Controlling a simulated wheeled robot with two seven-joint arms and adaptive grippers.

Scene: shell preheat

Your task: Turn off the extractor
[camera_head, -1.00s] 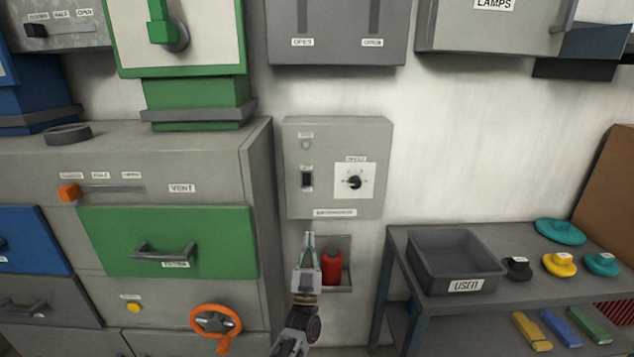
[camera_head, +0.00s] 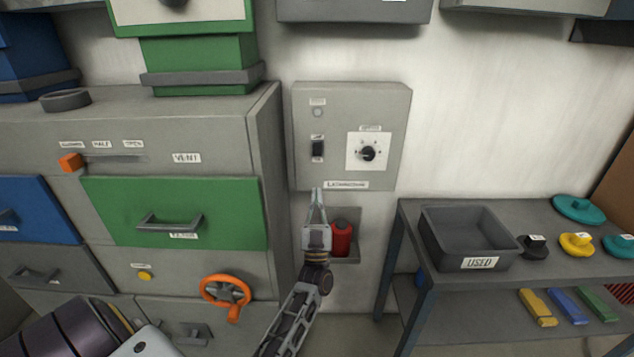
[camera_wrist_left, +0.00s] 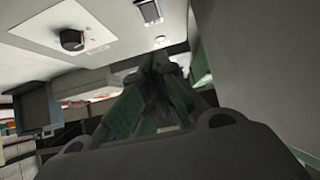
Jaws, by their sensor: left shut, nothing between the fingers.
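The extractor control box (camera_head: 335,106) is a grey panel on the wall. It carries a black rocker switch (camera_head: 318,149), a small round lamp (camera_head: 317,113) that looks unlit, and a black dial (camera_head: 368,153) on a white plate. My left gripper (camera_head: 317,191) is shut and empty, its tips pointing up at the box's lower edge, below the rocker switch. In the left wrist view the fingers (camera_wrist_left: 157,65) point toward the panel, with the dial (camera_wrist_left: 72,40) and the switch (camera_wrist_left: 149,10) beyond them. My right gripper is not in view.
A red canister (camera_head: 341,238) sits in a wall recess just right of the gripper. A grey cabinet with a green drawer (camera_head: 225,205) and an orange wheel (camera_head: 226,291) stands left. A table with a USED bin (camera_head: 432,241) stands right.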

